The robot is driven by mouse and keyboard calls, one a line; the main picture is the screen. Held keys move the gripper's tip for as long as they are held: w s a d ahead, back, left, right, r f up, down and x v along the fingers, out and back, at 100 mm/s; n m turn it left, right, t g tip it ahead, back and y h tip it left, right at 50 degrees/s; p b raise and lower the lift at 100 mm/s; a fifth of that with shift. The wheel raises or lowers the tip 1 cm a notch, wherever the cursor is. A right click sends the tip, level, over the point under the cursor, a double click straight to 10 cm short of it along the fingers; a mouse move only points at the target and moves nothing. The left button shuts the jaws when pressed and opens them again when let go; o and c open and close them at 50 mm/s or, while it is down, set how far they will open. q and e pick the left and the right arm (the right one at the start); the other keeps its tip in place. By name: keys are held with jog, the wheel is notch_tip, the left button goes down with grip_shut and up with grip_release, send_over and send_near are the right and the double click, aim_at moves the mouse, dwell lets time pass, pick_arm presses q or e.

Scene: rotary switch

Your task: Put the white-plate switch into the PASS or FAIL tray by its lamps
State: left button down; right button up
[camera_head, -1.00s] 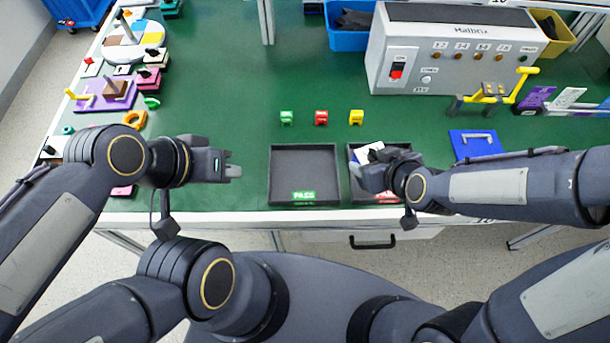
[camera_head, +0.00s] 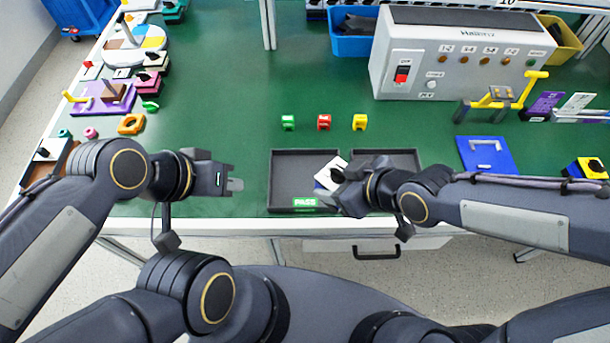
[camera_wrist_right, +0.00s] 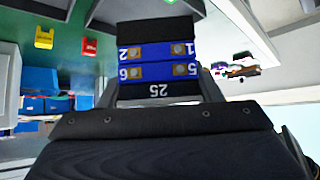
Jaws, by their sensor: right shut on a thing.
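The white-plate switch (camera_head: 330,173) is in my right gripper (camera_head: 338,191), above the inner side walls of the two trays. The right wrist view shows its blue and black numbered body (camera_wrist_right: 155,62) between the fingers. The PASS tray (camera_head: 290,165) is dark, with a green label, and looks empty where visible. The second dark tray (camera_head: 405,158) is beside it on the right, partly hidden by my right gripper and wrist; its label is hidden now. My left gripper (camera_head: 236,178) is over the green table, left of the PASS tray; its finger gap is unclear.
A grey tester box (camera_head: 465,60) with a red switch and a row of lamps stands at the back. Green, red and yellow small blocks (camera_head: 323,122) stand behind the trays. A blue plate (camera_head: 485,154) lies at right.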

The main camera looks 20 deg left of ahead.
jog(key=w+x, duration=0.1)
jog(key=x, duration=0.3)
jog(key=w+r+x, duration=0.1)
jog(key=x, duration=0.4)
jog(key=w+x, duration=0.1)
jog(key=x, duration=0.3)
jog(key=shift+w+a+f, duration=0.1)
jog(key=shift+a, duration=0.05)
jog(key=f, duration=0.3)
jog(key=shift+w+a, duration=0.15)
jog(key=shift+a, duration=0.1)
jog(key=shift+f, duration=0.3)
jog(key=shift+f, duration=0.25)
jog(key=o, duration=1.1)
